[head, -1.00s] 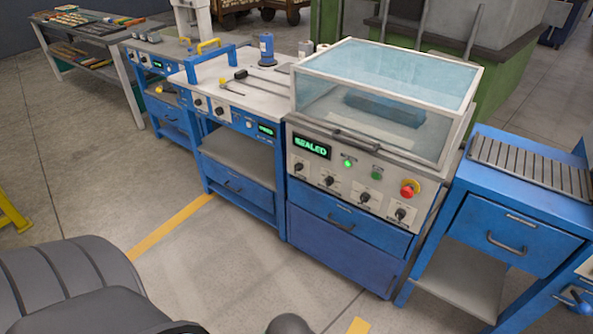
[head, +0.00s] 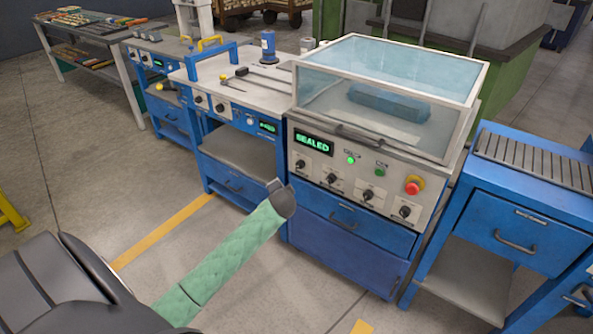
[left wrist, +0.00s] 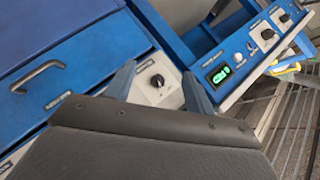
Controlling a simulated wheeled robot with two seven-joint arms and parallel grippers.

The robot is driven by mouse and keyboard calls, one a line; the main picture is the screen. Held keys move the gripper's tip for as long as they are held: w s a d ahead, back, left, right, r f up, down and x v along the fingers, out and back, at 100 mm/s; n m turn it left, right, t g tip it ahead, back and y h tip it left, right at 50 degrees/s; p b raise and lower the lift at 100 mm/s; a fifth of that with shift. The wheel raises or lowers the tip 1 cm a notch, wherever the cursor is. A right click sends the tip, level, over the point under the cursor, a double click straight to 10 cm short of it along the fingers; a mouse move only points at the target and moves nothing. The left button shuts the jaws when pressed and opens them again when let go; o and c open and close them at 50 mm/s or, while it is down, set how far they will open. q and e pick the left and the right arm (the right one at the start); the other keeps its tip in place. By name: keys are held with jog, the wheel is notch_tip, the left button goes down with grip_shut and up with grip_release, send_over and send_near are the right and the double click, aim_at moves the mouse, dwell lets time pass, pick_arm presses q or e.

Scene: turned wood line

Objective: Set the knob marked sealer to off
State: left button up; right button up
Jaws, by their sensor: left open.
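The sealing machine (head: 325,163) has a clear lid, shut, and a green display (head: 313,143) reading "SEALED". Its front panel carries a row of black knobs: a leftmost knob (head: 301,165), a second knob (head: 332,179), a third knob (head: 367,195) and a rightmost knob (head: 404,211). Their labels are too small to read, so I cannot tell which is marked sealer. My left gripper (head: 277,186) is in front of the machine's left side, below the leftmost knob. In the left wrist view, its open fingers (left wrist: 159,77) frame a black knob (left wrist: 157,81), apart from it. My right gripper is not in view.
A red stop button (head: 414,185) and green lamps (head: 350,160) sit above the knobs. A blue bench (head: 213,71) with its own knobs and display stands left, a blue drawer table (head: 518,225) right. Drawer handles stick out below the panel. The floor in front is clear.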

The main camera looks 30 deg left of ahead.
aim_at(297, 167)
pick_arm(q)
jog(key=w+a+f+m+t, duration=0.1)
jog(key=w+a+m+t, duration=0.45)
jog(key=a, duration=0.55)
jog(key=shift+w+d+f+m+t+h+p, duration=0.2)
jog(key=shift+w+d+m+t+h, duration=0.3)
jog(key=shift+w+d+m+h, duration=1.2)
jog(key=shift+w+d+f+m+t+h+p, duration=0.2)
jog(key=shift+w+d+m+t+h, duration=0.55)
jog(key=shift+w+m, duration=1.75)
jog(key=shift+w+d+f+m+t+h+p, duration=0.25)
jog(key=shift+w+d+m+h, duration=1)
jog(key=shift+m, duration=1.8)
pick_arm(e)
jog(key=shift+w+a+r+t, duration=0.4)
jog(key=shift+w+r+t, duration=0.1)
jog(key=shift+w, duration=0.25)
pick_arm(q)
jog(key=shift+s+a, duration=0.2)
jog(key=shift+a, duration=0.1)
jog(key=shift+c, duration=0.4)
jog(key=c, duration=0.9)
